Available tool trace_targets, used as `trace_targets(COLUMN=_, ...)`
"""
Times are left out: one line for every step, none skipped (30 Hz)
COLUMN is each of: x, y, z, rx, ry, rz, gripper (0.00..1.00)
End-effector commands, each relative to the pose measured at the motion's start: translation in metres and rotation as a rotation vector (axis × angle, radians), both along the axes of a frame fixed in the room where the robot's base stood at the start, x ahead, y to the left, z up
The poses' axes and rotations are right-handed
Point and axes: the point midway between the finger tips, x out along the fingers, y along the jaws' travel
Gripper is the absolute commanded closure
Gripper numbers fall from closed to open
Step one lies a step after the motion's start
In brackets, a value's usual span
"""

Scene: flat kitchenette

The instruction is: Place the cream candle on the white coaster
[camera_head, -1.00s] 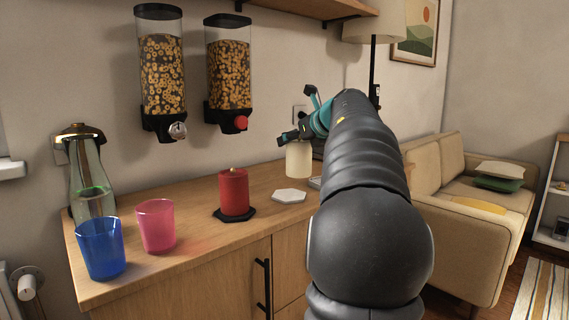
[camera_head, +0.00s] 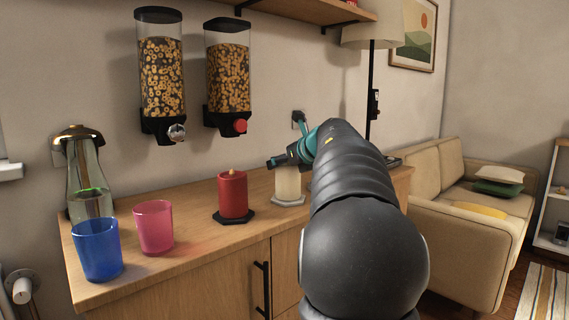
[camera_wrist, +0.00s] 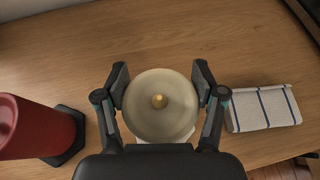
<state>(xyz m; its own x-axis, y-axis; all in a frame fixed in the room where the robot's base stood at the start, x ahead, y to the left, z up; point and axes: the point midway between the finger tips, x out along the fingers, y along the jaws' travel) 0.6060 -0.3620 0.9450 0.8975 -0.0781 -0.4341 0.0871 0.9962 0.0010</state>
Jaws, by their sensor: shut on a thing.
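The cream candle (camera_head: 288,183) stands upright over the white coaster (camera_head: 287,201) on the wooden counter. In the wrist view the candle (camera_wrist: 159,105) is seen from above, between the two fingers. A sliver of the coaster (camera_wrist: 187,137) shows just below it there. My gripper (camera_head: 287,161) is shut on the candle, one finger on each side, as the wrist view (camera_wrist: 160,91) shows. The candle's base looks on or very close to the coaster; I cannot tell whether they touch. Part of the coaster is hidden by the candle.
A red candle (camera_head: 232,194) on a black coaster (camera_head: 234,216) stands just left. Pink (camera_head: 154,227) and blue (camera_head: 97,250) cups and a glass bottle (camera_head: 88,180) stand farther left. A folded striped cloth (camera_wrist: 263,108) lies to the right. Two cereal dispensers (camera_head: 161,75) hang above.

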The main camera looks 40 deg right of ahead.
Motion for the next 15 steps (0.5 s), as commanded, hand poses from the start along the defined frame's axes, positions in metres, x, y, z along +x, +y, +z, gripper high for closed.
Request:
trace_targets(x=0.0, y=-0.0001, z=-0.0005, rx=0.0, ry=0.0, rz=0.0, gripper=0.24)
trace_targets(x=-0.0001, y=-0.0001, z=-0.0004, rx=0.0, ry=0.0, rz=0.0, gripper=0.16)
trace_targets(x=-0.0001, y=-0.0001, z=-0.0004, rx=0.0, ry=0.0, rz=0.0, gripper=0.06)
trace_targets(x=-0.0001, y=-0.0001, z=-0.0004, rx=0.0, ry=0.0, rz=0.0, gripper=0.06)
trace_targets(x=-0.0001, y=-0.0001, z=-0.0004, rx=0.0, ry=0.0, rz=0.0, gripper=0.06)
trace_targets(x=0.0, y=-0.0001, z=-0.0003, rx=0.0, ry=0.0, rz=0.0, gripper=0.06)
trace_targets(x=0.0, y=-0.0001, z=-0.0003, rx=0.0, ry=0.0, rz=0.0, gripper=0.06)
trace_targets(x=0.0, y=-0.0001, z=-0.0003, rx=0.0, ry=0.0, rz=0.0, gripper=0.06)
trace_targets(x=0.0, y=-0.0001, z=-0.0003, rx=0.0, ry=0.0, rz=0.0, gripper=0.06)
trace_targets(x=0.0, y=-0.0001, z=-0.0003, rx=0.0, ry=0.0, rz=0.0, gripper=0.06)
trace_targets(x=0.0, y=-0.0001, z=-0.0003, rx=0.0, ry=0.0, rz=0.0, gripper=0.06)
trace_targets(x=-0.0001, y=-0.0001, z=-0.0002, rx=0.0, ry=0.0, rz=0.0, gripper=0.06)
trace_targets(x=-0.0001, y=-0.0001, z=0.0004, rx=0.0, ry=0.0, rz=0.0, gripper=0.06)
trace_targets(x=-0.0001, y=-0.0001, z=0.0014, rx=0.0, ry=0.0, rz=0.0, gripper=0.06)
trace_targets(x=-0.0001, y=-0.0001, z=0.0036, rx=0.0, ry=0.0, rz=0.0, gripper=0.06)
